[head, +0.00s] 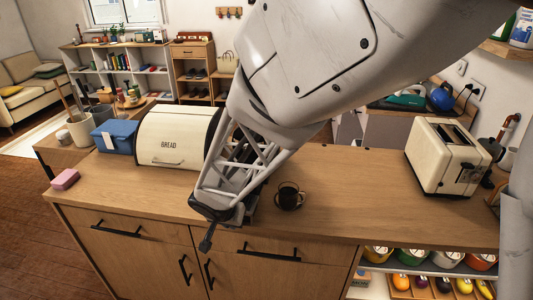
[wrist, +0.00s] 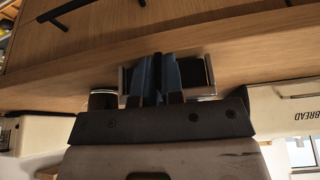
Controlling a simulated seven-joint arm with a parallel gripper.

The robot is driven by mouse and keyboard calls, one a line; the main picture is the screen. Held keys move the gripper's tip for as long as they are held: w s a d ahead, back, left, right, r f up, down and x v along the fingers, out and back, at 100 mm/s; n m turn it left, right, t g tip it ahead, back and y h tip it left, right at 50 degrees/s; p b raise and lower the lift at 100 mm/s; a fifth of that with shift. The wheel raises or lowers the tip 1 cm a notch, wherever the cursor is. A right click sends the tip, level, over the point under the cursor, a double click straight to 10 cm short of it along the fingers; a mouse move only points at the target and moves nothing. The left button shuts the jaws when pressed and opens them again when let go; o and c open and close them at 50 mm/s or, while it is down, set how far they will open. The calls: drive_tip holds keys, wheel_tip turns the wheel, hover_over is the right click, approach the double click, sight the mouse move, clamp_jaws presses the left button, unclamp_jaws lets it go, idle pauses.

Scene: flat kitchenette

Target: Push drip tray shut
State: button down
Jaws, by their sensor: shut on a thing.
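My gripper (head: 213,222) is low at the front edge of the wooden counter, left of the middle in the head view. In the wrist view its blue fingers (wrist: 160,62) are close together, in front of a small metal-sided piece with a dark inside (wrist: 197,70). This looks like the drip tray, and the fingers appear shut on it. The exact contact is hidden between the fingers. In the head view my arm and gripper cover most of this spot, so how far the tray sticks out cannot be told.
A dark cup on a saucer (head: 288,195) stands just right of my gripper. The cream bread box (head: 172,137) is close behind on the left. A toaster (head: 445,157) stands at the right. The counter (head: 360,205) between cup and toaster is clear. Drawer handles (head: 268,254) jut out below.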

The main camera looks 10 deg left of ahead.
drive_tip(key=w, duration=0.7)
drive_tip(key=w+d, duration=0.1)
drive_tip(key=w, duration=0.3)
drive_tip(key=shift+w, duration=0.1)
drive_tip(key=c, duration=1.2)
unclamp_jaws()
drive_tip(key=shift+c, duration=0.2)
drive_tip(key=shift+r, duration=0.15)
drive_tip(key=shift+v, duration=3.75)
